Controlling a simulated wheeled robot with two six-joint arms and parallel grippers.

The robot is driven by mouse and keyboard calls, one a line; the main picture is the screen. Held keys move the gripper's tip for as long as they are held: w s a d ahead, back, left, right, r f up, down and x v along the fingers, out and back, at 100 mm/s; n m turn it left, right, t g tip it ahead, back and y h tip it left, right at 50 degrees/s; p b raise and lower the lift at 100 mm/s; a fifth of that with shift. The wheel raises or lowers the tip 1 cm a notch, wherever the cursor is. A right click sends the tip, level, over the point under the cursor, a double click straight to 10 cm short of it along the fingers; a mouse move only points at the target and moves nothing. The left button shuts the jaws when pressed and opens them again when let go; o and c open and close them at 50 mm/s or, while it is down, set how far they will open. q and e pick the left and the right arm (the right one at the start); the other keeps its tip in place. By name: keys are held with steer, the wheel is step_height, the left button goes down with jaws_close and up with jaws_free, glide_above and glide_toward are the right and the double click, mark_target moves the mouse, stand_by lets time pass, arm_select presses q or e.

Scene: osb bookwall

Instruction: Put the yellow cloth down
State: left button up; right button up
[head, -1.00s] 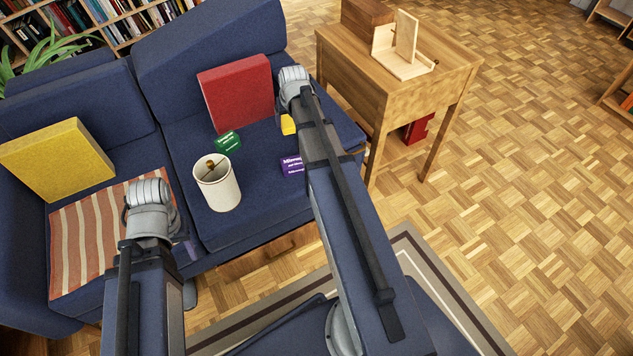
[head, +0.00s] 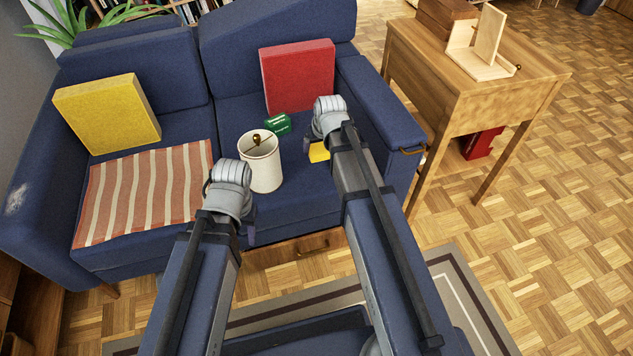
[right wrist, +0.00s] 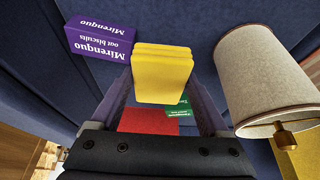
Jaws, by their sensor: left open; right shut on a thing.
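The yellow cloth (head: 319,152) is a small folded block over the right seat of the blue sofa. In the right wrist view the cloth (right wrist: 162,72) sits between the fingers of my right gripper (right wrist: 160,103), which is shut on it. In the head view my right gripper (head: 312,147) is partly hidden by its own wrist. I cannot tell whether the cloth touches the seat. My left gripper (head: 250,230) is open, near the sofa's front edge, with its fingers mostly hidden behind the wrist.
A white lampshade (head: 260,165) stands between the grippers. A green box (head: 277,123) and a red cushion (head: 298,77) are behind. A purple biscuit box (right wrist: 101,38) is near the cloth. A striped blanket (head: 145,190) and yellow cushion (head: 108,113) are left; a wooden table (head: 480,70) is right.

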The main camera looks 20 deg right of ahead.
mark_target(316, 174)
steer(key=shift+a+f, duration=0.15)
steer(key=shift+a, duration=0.1)
step_height(316, 174, down, 10)
steer(key=b, duration=1)
steer(key=shift+f, duration=0.1)
steer(key=shift+r, duration=0.2)
steer(key=shift+f, duration=0.15)
steer(key=o, duration=1.1)
steer(key=shift+c, duration=0.2)
